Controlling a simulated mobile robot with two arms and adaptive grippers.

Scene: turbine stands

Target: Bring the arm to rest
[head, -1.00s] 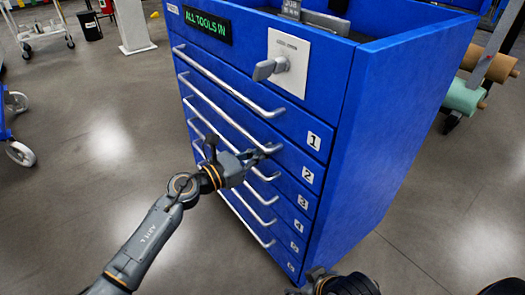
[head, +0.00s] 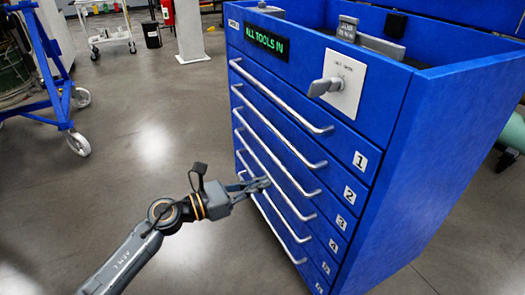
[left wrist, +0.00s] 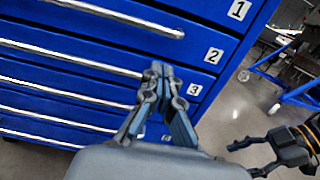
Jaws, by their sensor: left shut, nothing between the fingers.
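My left gripper (head: 266,182) shows in the head view in front of the blue tool cabinet's drawers. Its fingers are shut and empty. The tips are close to the lower drawer handles, and I cannot tell from the head view whether they touch. In the left wrist view the closed fingers (left wrist: 163,72) point at the drawer fronts around the drawer labelled 3. My right gripper (left wrist: 256,158) shows at the right edge of the left wrist view, with its fingers apart and nothing between them. It is out of the head view.
The blue cabinet (head: 425,150) has several shut drawers with long silver handles. A grey turn handle (head: 326,87) sits on its front, beside a green sign (head: 266,38) reading "ALL TOOLS IN". A blue wheeled frame (head: 62,125) stands at left. The floor between is clear.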

